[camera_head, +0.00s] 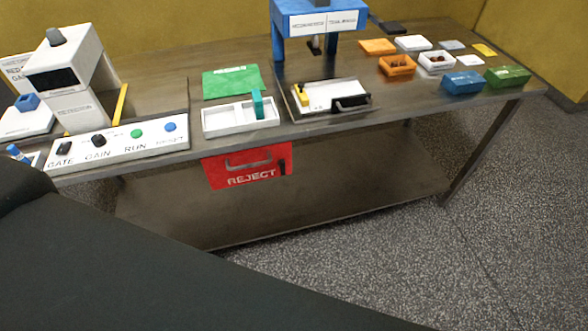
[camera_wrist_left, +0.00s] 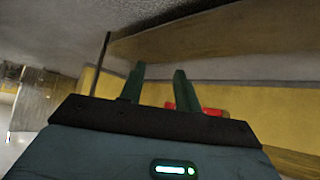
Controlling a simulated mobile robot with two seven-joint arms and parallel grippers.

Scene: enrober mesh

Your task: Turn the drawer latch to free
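The red drawer (camera_head: 247,168) marked REJECT hangs under the front edge of the bench, with a grey handle across its face. The latch (camera_head: 282,167) is a small dark upright piece at the right end of the drawer front. My left gripper (camera_wrist_left: 160,72) shows in the left wrist view with its two dark green fingers apart and nothing between them. A red patch (camera_wrist_left: 211,112) shows partly behind the right finger there; I cannot tell if it is the drawer. The gripper itself is not visible in the head view. My right gripper is in neither view.
The metal bench (camera_head: 160,97) carries a control panel (camera_head: 120,146) with knobs and buttons, a white tray (camera_head: 225,120), a blue press frame (camera_head: 279,40) and several small coloured bins at the right. A lower shelf (camera_head: 330,185) runs beneath. The speckled floor in front at right is clear.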

